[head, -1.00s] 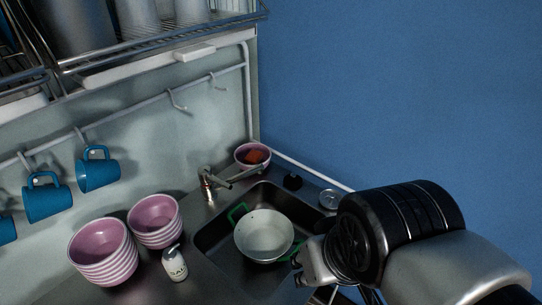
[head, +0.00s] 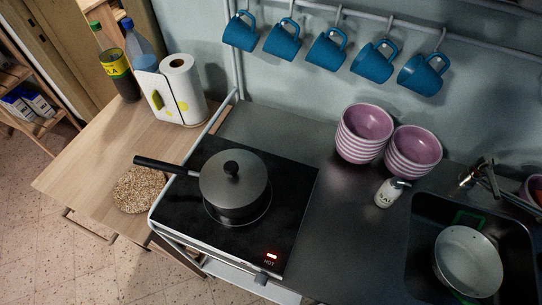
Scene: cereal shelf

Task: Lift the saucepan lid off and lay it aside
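A dark saucepan (head: 232,212) stands on the black cooktop (head: 296,185) in the head view, its long black handle pointing left. Its grey lid (head: 252,178) sits on top, with a round black knob (head: 231,169) at the centre. My gripper is not in view now, so its distance from the lid cannot be told.
A red "HOT" light (head: 271,256) glows on the cooktop. A round speckled mat (head: 138,190) lies on the wooden counter (head: 85,168) at left. Paper towels (head: 181,88) and bottles stand behind.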

